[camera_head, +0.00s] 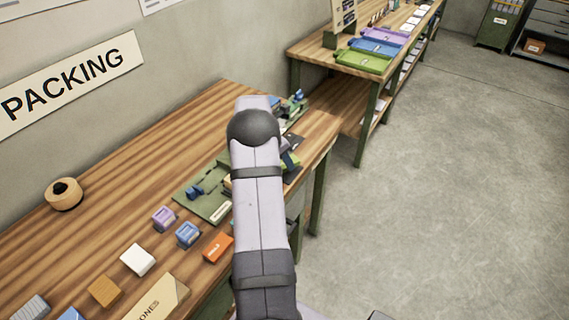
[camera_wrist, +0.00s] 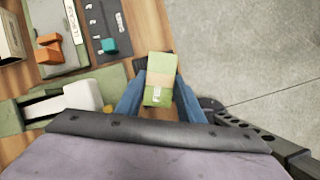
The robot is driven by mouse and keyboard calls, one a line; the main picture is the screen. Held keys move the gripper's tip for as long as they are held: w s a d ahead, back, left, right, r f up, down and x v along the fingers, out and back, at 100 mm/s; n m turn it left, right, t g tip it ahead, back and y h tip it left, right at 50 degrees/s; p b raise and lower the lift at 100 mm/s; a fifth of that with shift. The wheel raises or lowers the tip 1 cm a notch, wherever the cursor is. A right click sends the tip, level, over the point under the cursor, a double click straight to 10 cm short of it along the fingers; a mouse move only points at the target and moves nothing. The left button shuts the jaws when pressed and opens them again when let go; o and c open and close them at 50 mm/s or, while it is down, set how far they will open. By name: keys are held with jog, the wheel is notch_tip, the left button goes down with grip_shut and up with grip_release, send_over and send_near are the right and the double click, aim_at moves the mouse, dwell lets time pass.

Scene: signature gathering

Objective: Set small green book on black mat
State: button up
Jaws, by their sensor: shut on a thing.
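In the wrist view, my gripper (camera_wrist: 163,92) is shut on the small green book (camera_wrist: 159,97), which has a tan band across it. The book is held between the two blue fingers, over the table's edge, with floor showing beyond. The black mat (camera_wrist: 122,38) lies up and to the left of the book, apart from it in the picture.
A white block (camera_wrist: 82,96) lies nearer. In the head view, a green mat (camera_head: 190,205), small blocks and a tape roll (camera_head: 63,194) are on the wooden table (camera_head: 110,190).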

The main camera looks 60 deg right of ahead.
jog(key=shift+f, duration=1.25)
jog(key=shift+f, duration=0.15)
jog(key=o, duration=1.1)
jog(key=shift+c, duration=0.2)
jog(key=b+v, duration=0.2)
jog(key=v, duration=1)
